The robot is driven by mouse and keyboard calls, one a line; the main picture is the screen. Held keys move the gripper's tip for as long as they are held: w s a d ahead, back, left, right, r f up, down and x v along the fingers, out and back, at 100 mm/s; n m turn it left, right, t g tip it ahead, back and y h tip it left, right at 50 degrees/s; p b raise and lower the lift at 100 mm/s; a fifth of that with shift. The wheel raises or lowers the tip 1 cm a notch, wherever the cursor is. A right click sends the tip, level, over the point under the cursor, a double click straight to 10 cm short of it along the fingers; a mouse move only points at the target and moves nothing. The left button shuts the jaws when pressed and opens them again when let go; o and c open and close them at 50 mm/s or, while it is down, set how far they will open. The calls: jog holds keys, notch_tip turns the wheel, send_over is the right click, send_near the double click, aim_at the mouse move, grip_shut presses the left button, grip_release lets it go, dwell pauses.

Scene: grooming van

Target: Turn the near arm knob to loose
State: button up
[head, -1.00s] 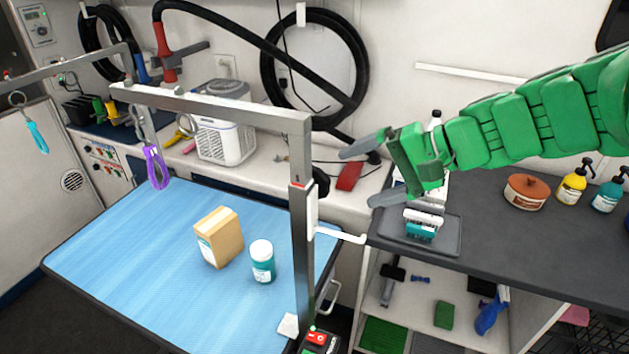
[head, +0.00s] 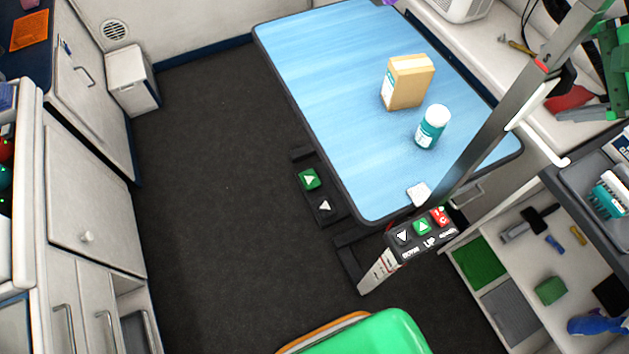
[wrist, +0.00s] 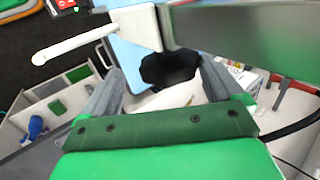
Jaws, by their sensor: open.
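The near arm's grey metal post (head: 503,115) rises at the table's front right corner. A black knob (wrist: 169,68) with a faceted outline shows in the wrist view, beyond the post's clamp. In the head view a dark part of it (head: 564,86) shows behind the post. My gripper (wrist: 160,85) is open, with the knob between its two grey fingers in the picture. I cannot tell whether they touch it. In the head view only part of my green gripper shows at the right edge. The knob's markings are not visible.
A white lever (wrist: 85,35) sticks out from the post. A cardboard box (head: 408,83) and a teal-and-white jar (head: 433,127) stand on the blue grooming table (head: 335,95). An up/down switch box (head: 423,231) sits below the post. A shelf unit stands right; the dark floor at left is clear.

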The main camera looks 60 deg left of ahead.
jog(key=shift+s+a+r+t, duration=0.1)
jog(key=shift+s+a+t, duration=0.2)
jog(key=shift+s+a, duration=0.5)
jog(key=shift+w+a+f, duration=0.15)
jog(key=shift+w+f, duration=0.05)
jog(key=shift+f, duration=0.1)
jog(key=shift+w+f, duration=0.1)
jog(key=c, duration=1)
